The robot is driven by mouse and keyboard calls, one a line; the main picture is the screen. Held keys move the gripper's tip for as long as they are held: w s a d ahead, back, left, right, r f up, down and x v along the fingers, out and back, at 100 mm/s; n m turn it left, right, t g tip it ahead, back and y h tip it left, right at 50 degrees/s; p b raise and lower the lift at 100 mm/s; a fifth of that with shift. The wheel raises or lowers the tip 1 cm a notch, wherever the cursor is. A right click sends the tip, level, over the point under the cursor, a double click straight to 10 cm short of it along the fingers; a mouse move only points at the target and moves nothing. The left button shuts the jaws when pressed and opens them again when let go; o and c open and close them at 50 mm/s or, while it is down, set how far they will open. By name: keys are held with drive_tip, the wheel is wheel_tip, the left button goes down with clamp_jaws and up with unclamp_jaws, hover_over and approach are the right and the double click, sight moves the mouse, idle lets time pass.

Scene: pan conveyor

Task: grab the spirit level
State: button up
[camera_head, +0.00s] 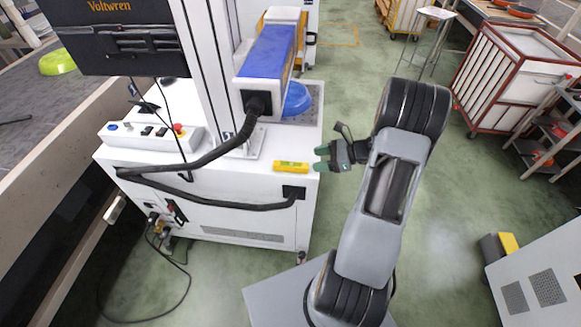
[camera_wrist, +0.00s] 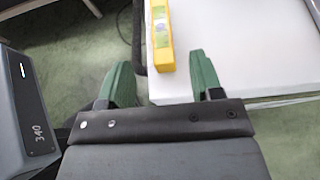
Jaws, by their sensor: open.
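The spirit level (camera_head: 291,167) is a short yellow bar. It lies on the white top of the machine cabinet, close to its right front corner. My gripper (camera_head: 319,159) has green fingers and is just right of the level, pointing left towards its end. My gripper (camera_wrist: 163,84) is open and empty there, with the left finger over the floor beyond the cabinet edge. I cannot tell the height of the fingers above the top.
The white cabinet (camera_head: 222,215) carries a column with a blue-topped head (camera_head: 268,52), a control box (camera_head: 150,134) and a thick black hose (camera_head: 215,157). A conveyor (camera_head: 80,110) with a green pan (camera_head: 57,63) is at left.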

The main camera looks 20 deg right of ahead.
sight(295, 164)
drive_tip(key=shift+f+x, duration=0.15)
drive_tip(key=shift+x, duration=1.9)
drive_tip(key=shift+f+x, duration=0.1)
drive_tip(key=shift+x, duration=1.9)
drive_tip(key=shift+d, duration=0.1)
drive_tip(key=c, duration=1.1)
